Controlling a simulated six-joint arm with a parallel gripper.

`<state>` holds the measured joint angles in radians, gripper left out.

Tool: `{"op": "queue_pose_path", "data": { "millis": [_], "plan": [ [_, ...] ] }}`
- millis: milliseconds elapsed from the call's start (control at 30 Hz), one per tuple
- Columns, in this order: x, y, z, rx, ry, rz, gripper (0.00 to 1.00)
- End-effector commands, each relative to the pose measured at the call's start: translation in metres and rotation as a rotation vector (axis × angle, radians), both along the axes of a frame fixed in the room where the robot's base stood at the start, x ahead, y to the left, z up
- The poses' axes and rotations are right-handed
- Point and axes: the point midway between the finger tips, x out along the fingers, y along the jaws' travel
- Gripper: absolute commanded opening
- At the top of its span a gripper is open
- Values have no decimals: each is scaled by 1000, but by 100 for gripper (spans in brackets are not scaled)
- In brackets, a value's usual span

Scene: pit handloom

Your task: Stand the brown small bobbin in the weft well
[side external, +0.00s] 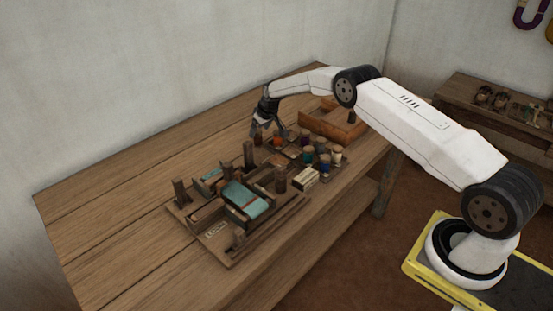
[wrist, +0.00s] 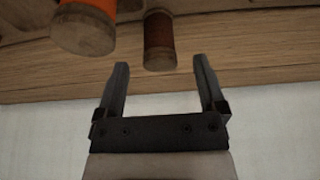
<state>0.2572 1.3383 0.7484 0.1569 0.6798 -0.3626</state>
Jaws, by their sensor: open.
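The brown small bobbin (wrist: 159,42) stands in the wrist view just beyond my fingertips, roughly centred between them but not visibly gripped. In the side view what looks like the same bobbin (side external: 259,139) is just below my gripper (side external: 268,127), at the wall-side end of the bobbin rack (side external: 318,172). My gripper is open and empty; both fingers also show in the wrist view (wrist: 162,78). The loom (side external: 222,238), with teal cloth, stands left of the rack. I cannot make out which opening in it is the weft well.
An orange bobbin (wrist: 84,30) stands close beside the brown one. Several other coloured bobbins (side external: 307,152) stand in the rack. A pale labelled box (side external: 306,179) is at the rack's front. A wooden tray (side external: 334,128) lies behind. The bench (side external: 105,225) is clear at left.

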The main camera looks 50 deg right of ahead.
Motion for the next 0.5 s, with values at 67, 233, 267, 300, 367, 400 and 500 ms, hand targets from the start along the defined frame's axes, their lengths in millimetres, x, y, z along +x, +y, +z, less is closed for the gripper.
{"op": "queue_pose_path", "data": {
  "millis": [67, 233, 267, 300, 367, 400, 500],
  "plan": [
    [2, 0, -6, 0, 0, 1, 89],
    [5, 1, -12, 1, 0, 1, 89],
    [5, 1, -13, 1, 0, 1, 89],
    [5, 1, -13, 1, 0, 1, 89],
    [5, 1, -13, 1, -1, 1, 89],
    [5, 1, -13, 1, -1, 1, 89],
    [5, 1, -13, 1, -1, 1, 89]
  ]
}}
